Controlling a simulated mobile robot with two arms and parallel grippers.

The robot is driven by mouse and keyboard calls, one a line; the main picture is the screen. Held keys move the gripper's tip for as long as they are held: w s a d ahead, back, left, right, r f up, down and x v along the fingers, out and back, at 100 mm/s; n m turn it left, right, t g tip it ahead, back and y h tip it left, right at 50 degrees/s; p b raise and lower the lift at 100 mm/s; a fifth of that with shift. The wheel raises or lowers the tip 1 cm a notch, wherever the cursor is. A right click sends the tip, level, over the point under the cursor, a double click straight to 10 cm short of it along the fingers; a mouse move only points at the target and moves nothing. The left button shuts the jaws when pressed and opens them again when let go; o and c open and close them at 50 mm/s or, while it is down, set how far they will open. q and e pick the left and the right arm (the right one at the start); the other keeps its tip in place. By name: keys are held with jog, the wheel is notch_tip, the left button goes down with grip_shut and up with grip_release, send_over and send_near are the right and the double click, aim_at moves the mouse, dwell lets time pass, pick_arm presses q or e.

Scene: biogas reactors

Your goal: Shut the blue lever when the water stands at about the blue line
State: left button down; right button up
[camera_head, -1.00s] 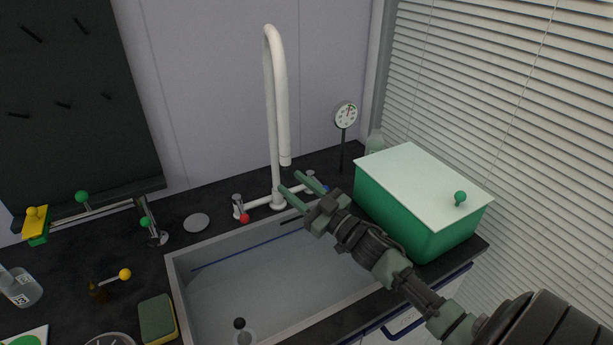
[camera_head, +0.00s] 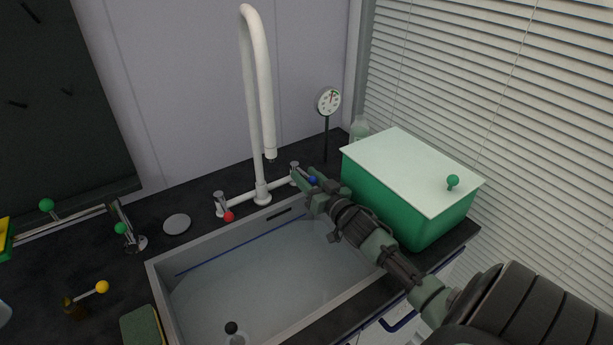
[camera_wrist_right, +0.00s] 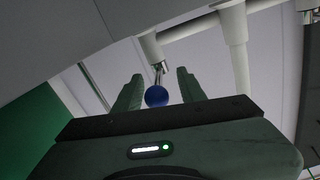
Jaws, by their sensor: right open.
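The blue lever (camera_head: 312,180) is on the right tap at the back of the sink, its round blue knob partly hidden by my gripper. In the right wrist view the blue knob (camera_wrist_right: 157,96) sits between the two fingers, with gaps on both sides. My right gripper (camera_head: 305,176) is open around it. The sink basin (camera_head: 160,285) has a blue line (camera_head: 235,247) along its back inner wall. Pale, clear water (camera_head: 270,280) seems to lie in the basin; I cannot tell its exact level against the line. My left gripper is out of view.
A red-knobbed lever (camera_head: 229,216) is left of the white tap spout (camera_head: 262,100). A green box with a pale lid (camera_head: 415,170) stands close to my right arm. A dial gauge (camera_head: 328,101) stands behind. A dark-topped object (camera_head: 232,328) is in the basin.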

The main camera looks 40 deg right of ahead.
grip_shut()
jog(key=shift+w, duration=0.1)
dwell(1.3)
